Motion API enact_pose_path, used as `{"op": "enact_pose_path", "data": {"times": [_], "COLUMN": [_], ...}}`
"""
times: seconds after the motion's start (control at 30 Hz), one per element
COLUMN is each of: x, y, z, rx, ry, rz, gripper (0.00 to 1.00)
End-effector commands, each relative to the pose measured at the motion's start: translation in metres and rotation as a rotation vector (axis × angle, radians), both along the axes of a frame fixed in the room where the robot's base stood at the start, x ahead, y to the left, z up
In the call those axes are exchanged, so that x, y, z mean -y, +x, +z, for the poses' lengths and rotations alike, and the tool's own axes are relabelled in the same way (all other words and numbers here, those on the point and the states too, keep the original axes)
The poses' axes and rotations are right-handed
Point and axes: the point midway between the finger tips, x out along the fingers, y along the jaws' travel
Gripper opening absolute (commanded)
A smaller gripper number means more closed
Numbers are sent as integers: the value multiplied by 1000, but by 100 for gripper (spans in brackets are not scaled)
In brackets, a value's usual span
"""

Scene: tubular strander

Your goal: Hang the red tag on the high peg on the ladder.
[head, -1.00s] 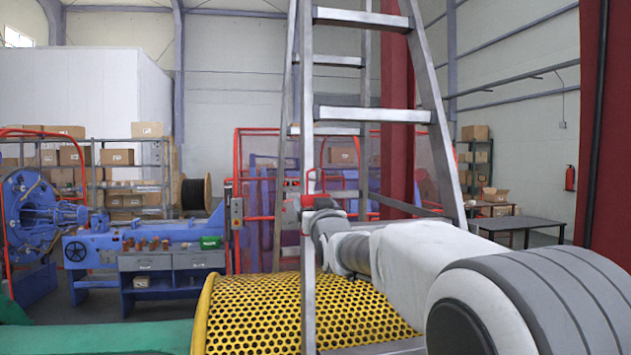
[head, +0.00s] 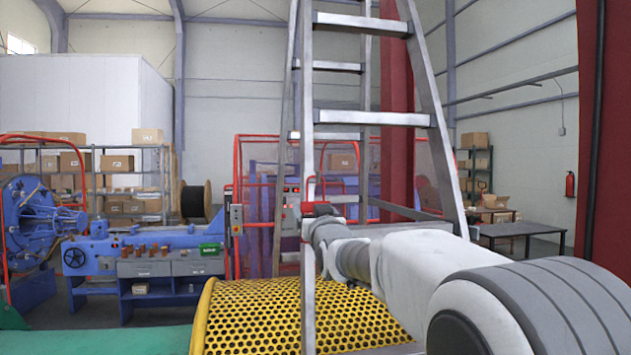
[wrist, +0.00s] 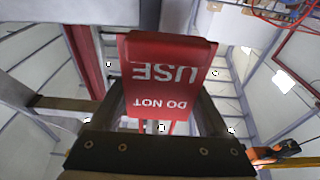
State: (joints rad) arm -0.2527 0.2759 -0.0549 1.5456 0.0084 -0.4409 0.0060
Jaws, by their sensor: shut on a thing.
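The red tag (wrist: 166,72) fills the middle of the wrist view, with white "DO NOT USE" lettering upside down. My gripper (wrist: 163,114) is shut on it; the dark fingers show on either side of its lower part. In the head view, my gripper (head: 318,212) is beside the left rail of the ladder (head: 308,270), with a small patch of the red tag (head: 322,209) at its tip. The ladder is grey metal and upright with flat treads. I cannot make out the high peg, nor whether the tag touches the ladder.
A blue machine (head: 145,245) is at left, a dark table (head: 520,230) at right. In the wrist view, a grey beam (wrist: 62,106) is at left.

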Motion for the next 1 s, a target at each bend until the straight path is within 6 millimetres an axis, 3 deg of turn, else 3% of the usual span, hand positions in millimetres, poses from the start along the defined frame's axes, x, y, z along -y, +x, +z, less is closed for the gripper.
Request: {"op": "enact_pose_path", "data": {"times": [0.37,0.4,0.5,1.0], "x": [0,0,0,0], "y": [0,0,0,0], "z": [0,0,0,0], "rx": [0,0,0,0], "ry": [0,0,0,0], "rz": [0,0,0,0], "gripper": [26,82,100,100]}}
